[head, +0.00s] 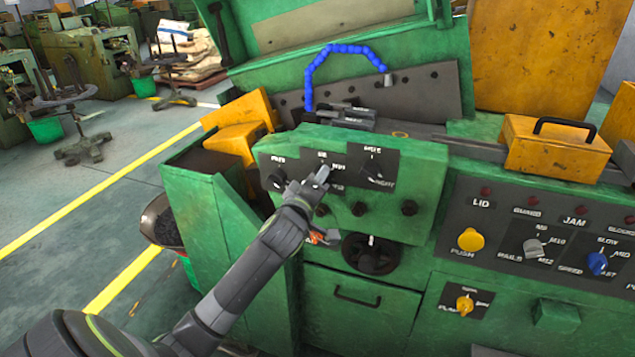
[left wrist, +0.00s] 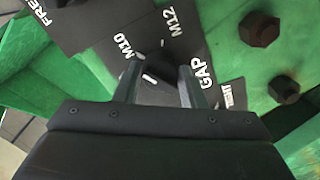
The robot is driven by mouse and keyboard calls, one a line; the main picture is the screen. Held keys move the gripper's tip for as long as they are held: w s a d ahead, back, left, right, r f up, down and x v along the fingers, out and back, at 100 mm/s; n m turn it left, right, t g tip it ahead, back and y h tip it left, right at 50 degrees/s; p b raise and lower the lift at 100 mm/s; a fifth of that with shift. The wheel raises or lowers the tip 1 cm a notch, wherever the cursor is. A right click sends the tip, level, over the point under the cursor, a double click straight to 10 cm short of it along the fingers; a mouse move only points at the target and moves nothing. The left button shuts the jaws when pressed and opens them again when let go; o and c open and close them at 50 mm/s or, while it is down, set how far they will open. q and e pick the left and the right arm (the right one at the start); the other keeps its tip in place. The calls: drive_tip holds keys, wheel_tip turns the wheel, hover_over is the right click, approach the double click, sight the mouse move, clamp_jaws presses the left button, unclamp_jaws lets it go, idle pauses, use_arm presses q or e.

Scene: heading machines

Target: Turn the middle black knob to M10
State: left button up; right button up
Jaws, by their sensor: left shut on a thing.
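The middle black knob (left wrist: 155,88) sits on a dark label plate on the green machine's front. In the left wrist view it lies between the two fingers of my left gripper (left wrist: 158,80), which is shut on it. The labels M10 (left wrist: 126,46) and M12 (left wrist: 173,20) show just beyond the fingertips. A short white mark shows on the knob; I cannot tell for sure which label it points to. In the head view my left gripper (head: 318,180) reaches the middle plate and mostly covers the knob. My right gripper is not in view.
Another black knob (head: 277,180) is to the left, and a selector knob (head: 374,170) to the right. Dark bolts and a black handwheel (head: 371,254) sit below. A panel with a yellow button (head: 471,240) and a blue knob (head: 597,263) is at the right.

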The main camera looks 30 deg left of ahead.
use_arm(q)
drive_tip(key=shift+f, duration=0.1)
drive_tip(key=o, duration=1)
drive_tip(key=shift+b+v, duration=1.55)
drive_tip(key=shift+v, duration=7.2)
drive_tip(key=shift+a, duration=0.15)
